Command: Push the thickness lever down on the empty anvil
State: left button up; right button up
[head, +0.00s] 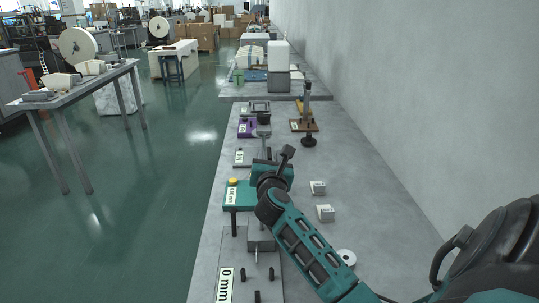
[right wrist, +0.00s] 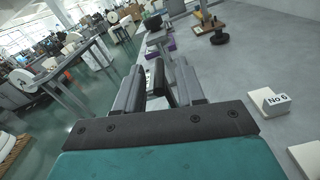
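A grey station (head: 240,268) with a plate reading "0 mm" (head: 225,285) lies at the near end of the bench. It carries a grey block (head: 261,240) and several short black pins. A dark upright post (head: 234,222) stands at its far edge. I cannot tell which part is the thickness lever or the anvil. My right gripper (head: 285,157) is beyond this station, over the middle of the bench. My left gripper is out of view.
A teal station (head: 238,197) with a yellow button lies left of my right wrist. A purple station (head: 245,129) and a brown-based stand (head: 303,125) are farther back. Two pale blocks (head: 325,212) and a white ring (head: 346,257) lie on the right. A wall (head: 400,110) bounds the bench.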

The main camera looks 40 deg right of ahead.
jog(key=shift+x, duration=1.05)
grip_shut()
jog(key=shift+a, duration=0.1)
